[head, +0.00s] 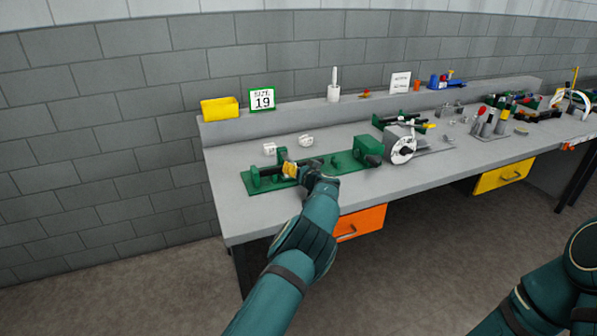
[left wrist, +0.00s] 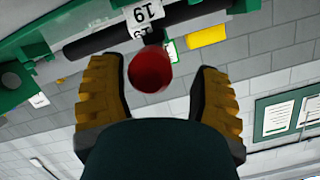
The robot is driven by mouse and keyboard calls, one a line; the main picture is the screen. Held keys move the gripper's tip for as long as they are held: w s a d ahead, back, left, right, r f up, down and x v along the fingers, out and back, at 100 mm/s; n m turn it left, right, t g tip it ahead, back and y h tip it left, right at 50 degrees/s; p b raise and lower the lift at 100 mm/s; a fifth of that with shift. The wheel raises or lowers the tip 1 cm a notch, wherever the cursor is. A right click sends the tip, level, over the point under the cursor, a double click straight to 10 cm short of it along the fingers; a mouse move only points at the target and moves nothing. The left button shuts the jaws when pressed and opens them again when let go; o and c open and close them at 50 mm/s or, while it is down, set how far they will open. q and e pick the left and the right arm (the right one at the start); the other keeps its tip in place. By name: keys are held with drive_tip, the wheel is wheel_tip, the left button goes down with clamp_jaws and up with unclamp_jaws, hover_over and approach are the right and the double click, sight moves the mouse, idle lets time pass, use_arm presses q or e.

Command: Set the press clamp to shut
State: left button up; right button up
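A green fixture with a long green base plate (head: 262,187) lies on the near left part of the grey bench. Green blocks stand on it at both ends. My left gripper (head: 289,170), with yellow fingers, is over its left half and hides part of it. In the left wrist view, a red round knob (left wrist: 149,70) sits between the open fingers, with gaps at the sides. I cannot tell from these views how the clamp stands. My right gripper is out of view.
A yellow bin (head: 220,108) and a "SIZE 19" sign (head: 262,98) stand on the rear shelf. Two small white tags (head: 306,140) lie behind the fixture. A grey device with a white dial (head: 402,150) stands to its right. An orange drawer (head: 360,222) is below.

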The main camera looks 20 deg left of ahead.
use_arm(q)
drive_tip(key=shift+d+r, duration=0.1)
drive_tip(key=shift+d, duration=0.05)
drive_tip(key=shift+s+d+r, duration=0.15)
drive_tip(key=shift+s+d, duration=0.25)
drive_tip(key=shift+d, duration=0.05)
drive_tip(key=v, duration=1)
drive_tip(key=shift+s, duration=0.35)
